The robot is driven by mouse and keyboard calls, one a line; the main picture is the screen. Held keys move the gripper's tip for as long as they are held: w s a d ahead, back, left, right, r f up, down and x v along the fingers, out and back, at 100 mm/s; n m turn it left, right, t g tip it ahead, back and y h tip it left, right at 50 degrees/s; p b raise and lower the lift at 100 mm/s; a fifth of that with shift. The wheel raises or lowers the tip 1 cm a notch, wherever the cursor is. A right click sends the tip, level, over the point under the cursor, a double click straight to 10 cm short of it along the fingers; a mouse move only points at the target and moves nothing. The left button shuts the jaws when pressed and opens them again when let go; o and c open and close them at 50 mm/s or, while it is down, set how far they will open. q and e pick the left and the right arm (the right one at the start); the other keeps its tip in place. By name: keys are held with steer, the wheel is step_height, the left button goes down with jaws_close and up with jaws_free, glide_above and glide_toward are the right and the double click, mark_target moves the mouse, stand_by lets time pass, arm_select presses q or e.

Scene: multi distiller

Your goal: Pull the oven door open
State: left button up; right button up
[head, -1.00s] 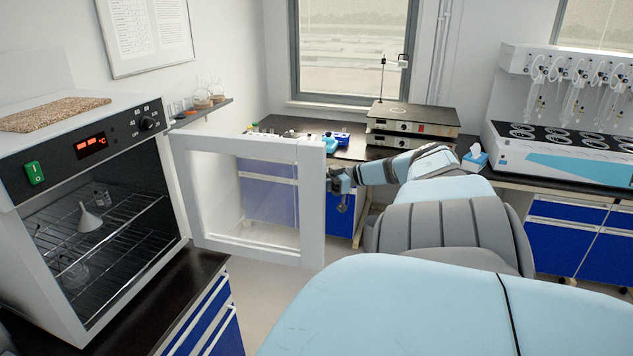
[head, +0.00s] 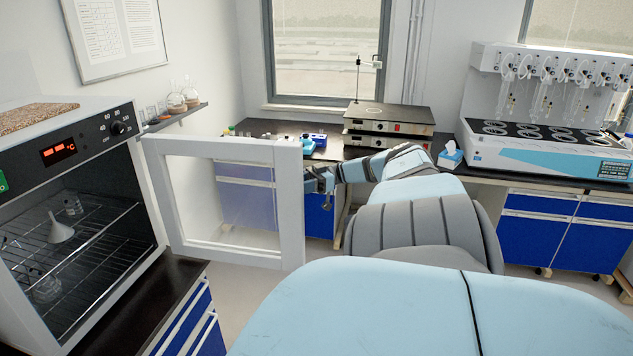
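The oven (head: 75,160) stands at the left with a dark front panel and a lit red display. Its white-framed glass door (head: 289,205) stands wide open, swung out to the right from the cavity. Inside, wire racks (head: 85,255) hold a white funnel (head: 60,230) and glassware. My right gripper (head: 322,183) is at the door's outer free edge, against or just beside the frame. Its fingers are small and partly hidden, so their opening and any grip cannot be told. My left gripper is not in view.
The oven sits on a black-topped blue cabinet (head: 190,325). Glass flasks stand on a wall shelf (head: 178,115). Open floor shows below the door.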

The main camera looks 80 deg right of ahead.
steer(key=b+v, duration=0.8)
steer(key=v, duration=0.1)
steer(key=shift+s+d, duration=0.2)
steer(key=shift+s, duration=0.05)
steer(key=shift+a+f, duration=0.1)
